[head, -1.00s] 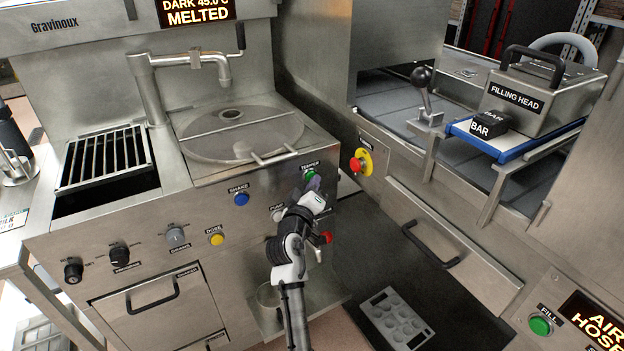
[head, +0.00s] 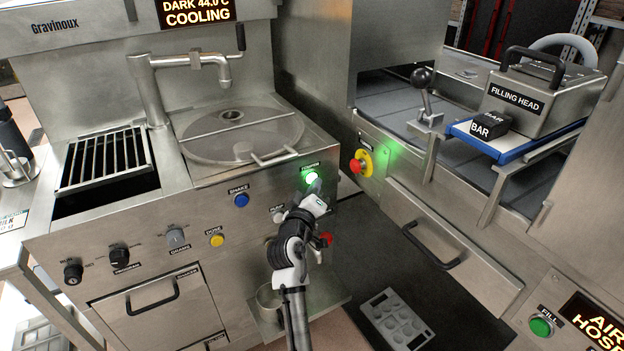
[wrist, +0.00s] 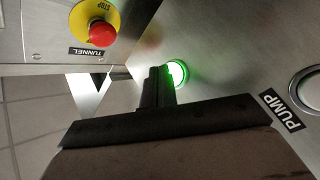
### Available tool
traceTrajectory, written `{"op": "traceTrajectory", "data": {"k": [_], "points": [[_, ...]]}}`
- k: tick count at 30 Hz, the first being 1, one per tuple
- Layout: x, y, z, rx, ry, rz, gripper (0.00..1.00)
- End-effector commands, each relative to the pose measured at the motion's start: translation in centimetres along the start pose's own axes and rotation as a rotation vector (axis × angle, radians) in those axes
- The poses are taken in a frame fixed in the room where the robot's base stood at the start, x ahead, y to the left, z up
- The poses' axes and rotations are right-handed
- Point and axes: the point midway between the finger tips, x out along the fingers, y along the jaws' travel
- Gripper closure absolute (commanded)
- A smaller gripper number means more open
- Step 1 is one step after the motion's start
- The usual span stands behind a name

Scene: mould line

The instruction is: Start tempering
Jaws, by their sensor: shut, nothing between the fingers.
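The green temper button (head: 312,177) on the machine's front panel is lit bright green. It also glows in the wrist view (wrist: 177,74). My gripper (head: 316,190) is shut and empty, its fingertips just below the button in the head view. In the wrist view my fingers (wrist: 158,82) are right beside the button and cover part of it; I cannot tell if they touch it. The display (head: 197,12) at the top reads "DARK 44.0°C COOLING". The round tempering bowl (head: 238,137) sits above the panel under a spout.
A red stop button on a yellow ring (head: 361,163), labelled tunnel, is close to the right. Blue (head: 241,199) and yellow (head: 215,240) buttons lie to the left. A red button (head: 327,240) is beside my wrist. A grey mould (head: 396,318) lies low at the right.

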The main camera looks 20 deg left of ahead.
Motion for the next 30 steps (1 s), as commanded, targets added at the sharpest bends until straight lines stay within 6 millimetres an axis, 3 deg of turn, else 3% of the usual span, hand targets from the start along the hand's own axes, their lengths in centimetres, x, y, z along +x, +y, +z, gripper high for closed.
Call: {"op": "traceTrajectory", "data": {"k": [18, 30], "points": [[-3.9, 2.9, 2.8, 0.000, -0.001, 0.000, 1.00], [-4.1, 3.0, 3.0, 0.000, 0.000, 0.000, 1.00]]}}
